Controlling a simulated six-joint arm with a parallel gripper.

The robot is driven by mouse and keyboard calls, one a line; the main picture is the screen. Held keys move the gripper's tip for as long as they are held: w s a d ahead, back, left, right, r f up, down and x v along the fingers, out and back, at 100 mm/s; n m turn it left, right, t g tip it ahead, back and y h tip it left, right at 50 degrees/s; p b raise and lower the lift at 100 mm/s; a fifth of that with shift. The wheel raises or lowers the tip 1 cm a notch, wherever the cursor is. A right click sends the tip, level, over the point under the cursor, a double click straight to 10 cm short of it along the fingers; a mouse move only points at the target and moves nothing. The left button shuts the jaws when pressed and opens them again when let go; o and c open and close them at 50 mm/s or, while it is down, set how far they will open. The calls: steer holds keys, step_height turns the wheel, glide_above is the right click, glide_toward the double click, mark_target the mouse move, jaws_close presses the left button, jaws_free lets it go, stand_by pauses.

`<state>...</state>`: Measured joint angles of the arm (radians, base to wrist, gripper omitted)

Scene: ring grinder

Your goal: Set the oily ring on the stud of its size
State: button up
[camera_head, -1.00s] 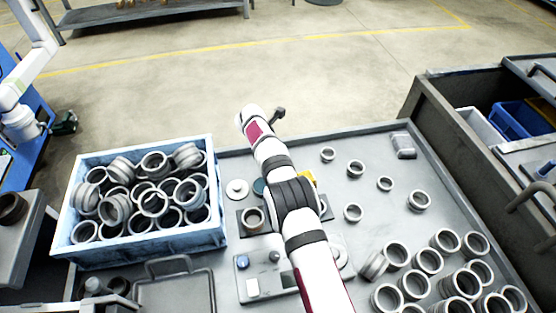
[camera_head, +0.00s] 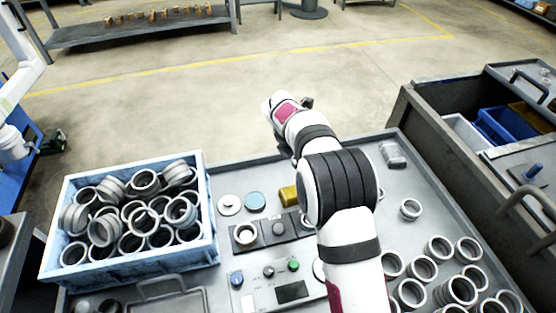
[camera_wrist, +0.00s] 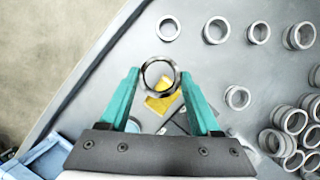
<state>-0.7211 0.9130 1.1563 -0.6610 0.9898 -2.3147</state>
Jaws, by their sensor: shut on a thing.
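My gripper (camera_wrist: 160,76) is shut on a ring (camera_wrist: 147,82), held between the teal fingertips above the table in the wrist view. The ring has a dark rim, and I see through its hole to something yellow below. In the head view my arm hides the gripper and this ring. A dark stud plate (camera_head: 263,243) lies on the table in the head view, with a light ring-shaped piece (camera_head: 245,234) at its left and a dark round piece (camera_head: 278,227) beside it. Its right end is hidden by my arm. In the wrist view the plate is only partly visible.
A blue crate (camera_head: 135,262) full of rings stands left. A control panel (camera_head: 257,298) with buttons lies in front. A white disc (camera_head: 230,204), a teal disc (camera_head: 255,201) and a yellow piece (camera_head: 289,195) lie behind the plate. Several loose rings (camera_wrist: 237,97) lie to the right.

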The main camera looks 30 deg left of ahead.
steer(key=d, duration=0.1)
steer(key=m+g+h, duration=0.1)
steer(key=m+h, duration=0.1)
steer(key=m, duration=0.4)
glide_above(280, 227)
steer(key=f, duration=0.1)
steer(key=a+f, duration=0.1)
steer(key=f, duration=0.1)
steer(key=shift+s+f, duration=0.1)
steer(key=shift+s, duration=0.1)
steer(key=shift+s+d+f, duration=0.15)
steer(key=shift+s+f, duration=0.05)
steer(key=shift+s, duration=0.1)
steer(key=shift+f, duration=2.35)
steer(key=o, duration=1.5)
steer(key=shift+o, duration=0.2)
